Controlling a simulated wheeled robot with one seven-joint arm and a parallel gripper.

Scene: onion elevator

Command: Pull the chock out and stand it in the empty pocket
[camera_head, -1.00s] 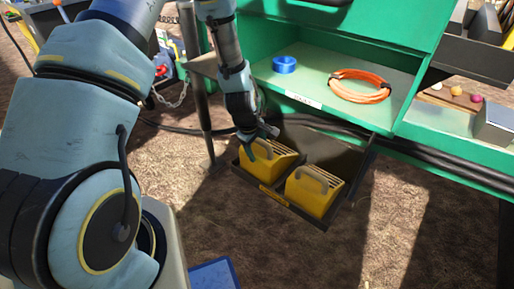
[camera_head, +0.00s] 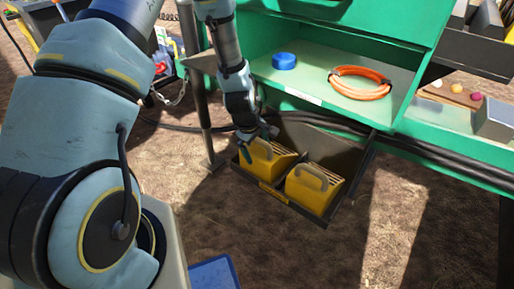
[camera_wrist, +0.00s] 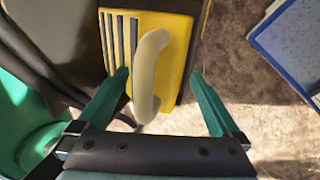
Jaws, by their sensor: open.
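Two yellow chocks with grey loop handles sit side by side in a dark tray (camera_head: 322,224), a left chock (camera_head: 259,170) and a right chock (camera_head: 314,198). My gripper (camera_head: 259,146) is at the top of the left chock, pointing down. In the wrist view my gripper (camera_wrist: 160,77) is open, with its green fingers apart on either side of a pale handle (camera_wrist: 147,70) on a yellow chock (camera_wrist: 172,58). I cannot tell whether the fingers touch it. No empty pocket is clearly visible; the tray's far inside is dark and partly hidden.
The tray is below a green shelf (camera_head: 312,78) holding a blue roll (camera_head: 284,61) and an orange cable coil (camera_head: 361,83). A grey post (camera_head: 203,115) stands left of my gripper. Bare ground lies in front.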

